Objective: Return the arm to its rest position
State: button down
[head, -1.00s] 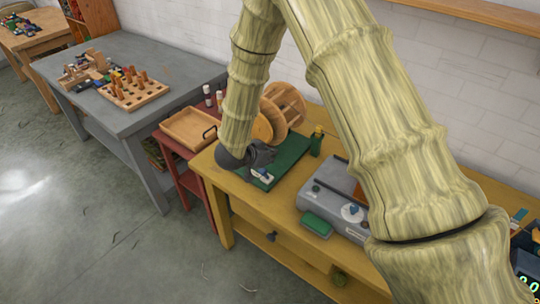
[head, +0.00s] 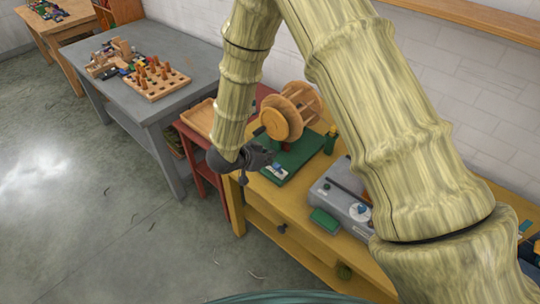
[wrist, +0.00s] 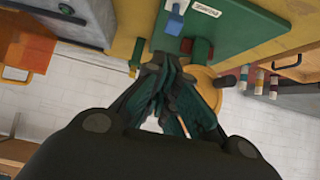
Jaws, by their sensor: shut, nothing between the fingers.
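My bamboo-like arm comes down from the top of the head view, bent in an elbow above the picture. My dark gripper (head: 262,160) is at the left end of the yellow table (head: 262,206), by the near left corner of the green board (head: 302,157). In the wrist view my gripper (wrist: 172,62) has its fingers drawn together with nothing between them. The green board also shows there (wrist: 245,28), beyond the fingertips. Whether the gripper touches anything is hard to tell, but it looks raised above the board's edge.
A grey device (head: 340,195) and green block (head: 324,220) are to the right. A red stand with a wooden tray (head: 199,118) and a grey table (head: 150,103) are left. Floor in front is open.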

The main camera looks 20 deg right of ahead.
dwell(0.3)
jog(key=s+d+f+n+y, duration=0.1)
jog(key=s+f+n, duration=0.1)
jog(key=s+f, duration=0.2)
jog(key=s+d+f+n+y, duration=0.1)
jog(key=s+f+n+y, duration=0.1)
jog(key=s+f, duration=0.2)
jog(key=s+d+f+n+y, duration=0.1)
jog(key=s+f+n, duration=0.1)
jog(key=s+f, duration=0.3)
jog(key=shift+d+f, duration=0.15)
jog(key=shift+f, duration=0.75)
jog(key=s+f+n+g+y, duration=0.2)
jog(key=s+f+n+g, duration=0.1)
jog(key=s, duration=1)
jog(key=s+f+n+g+y, duration=0.2)
jog(key=s+f+y, duration=0.15)
jog(key=s, duration=0.85)
notch_tip(320, 180, down, 6)
jog(key=b, duration=0.6)
jog(key=shift+s+a+h, duration=0.2)
jog(key=shift+s+h, duration=0.1)
jog(key=shift+h, duration=0.05)
